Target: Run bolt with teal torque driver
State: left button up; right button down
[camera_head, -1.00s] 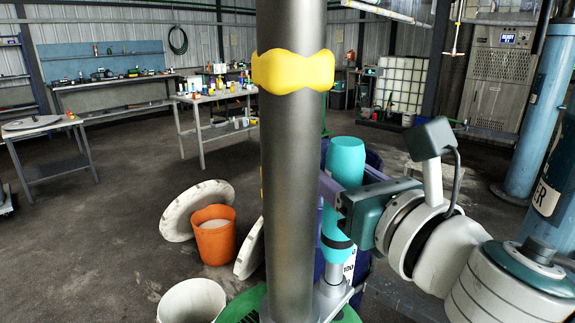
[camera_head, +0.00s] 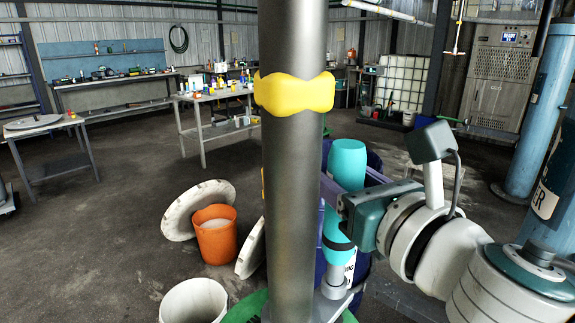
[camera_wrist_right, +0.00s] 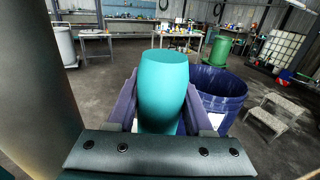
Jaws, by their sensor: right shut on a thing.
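The teal torque driver (camera_head: 346,165) stands upright just right of the grey column (camera_head: 292,190) in the head view. My right gripper (camera_head: 328,192) comes in from the right and is shut around the driver's body. In the right wrist view the driver (camera_wrist_right: 163,85) fills the middle, between the two purple fingers of my right gripper (camera_wrist_right: 160,112). The driver's lower end reaches down to a grey metal fitting (camera_head: 332,290) by the column's foot. The bolt itself cannot be made out. My left gripper is not in view.
A yellow band (camera_head: 295,94) wraps the column. An orange bucket (camera_head: 215,238), a white bucket (camera_head: 193,302) and a pale disc (camera_head: 198,207) are on the floor to the left. A blue bin (camera_wrist_right: 218,90) stands close behind the driver. Workbenches line the back; open floor lies between.

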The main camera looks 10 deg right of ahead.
notch_tip(320, 180, up, 5)
jog(key=p, duration=0.4)
jog(key=shift+f, duration=0.15)
